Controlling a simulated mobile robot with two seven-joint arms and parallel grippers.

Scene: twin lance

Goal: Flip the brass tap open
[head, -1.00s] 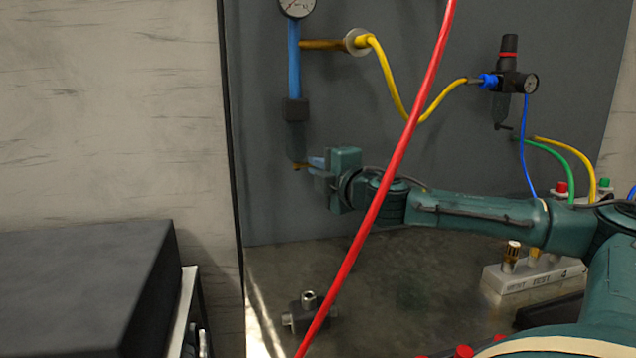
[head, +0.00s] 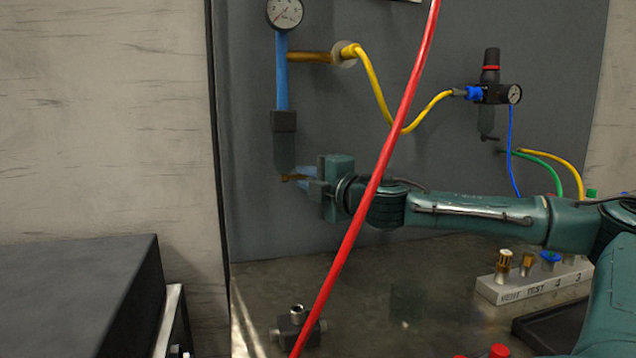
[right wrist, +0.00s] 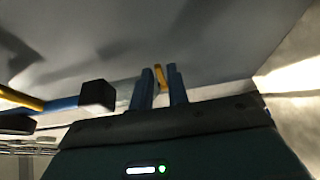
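The brass tap (head: 291,178) sits at the bottom of a dark bowl (head: 285,155) under the blue pipe on the grey panel. Its lever points right. My right gripper (head: 305,178) reaches it from the right, with one bluish finger above the lever and one below. In the right wrist view, the brass piece (right wrist: 160,76) shows between the tips of my right gripper (right wrist: 161,84). The fingers stand a little apart, and I cannot tell whether either touches the brass. My left gripper is not in view.
A red hose (head: 385,150) crosses in front of my right arm. A gauge (head: 285,12) tops the blue pipe (head: 282,75). A black regulator (head: 490,92) hangs at right. A dark fitting (head: 298,328) and a labelled block (head: 535,282) stand on the bench.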

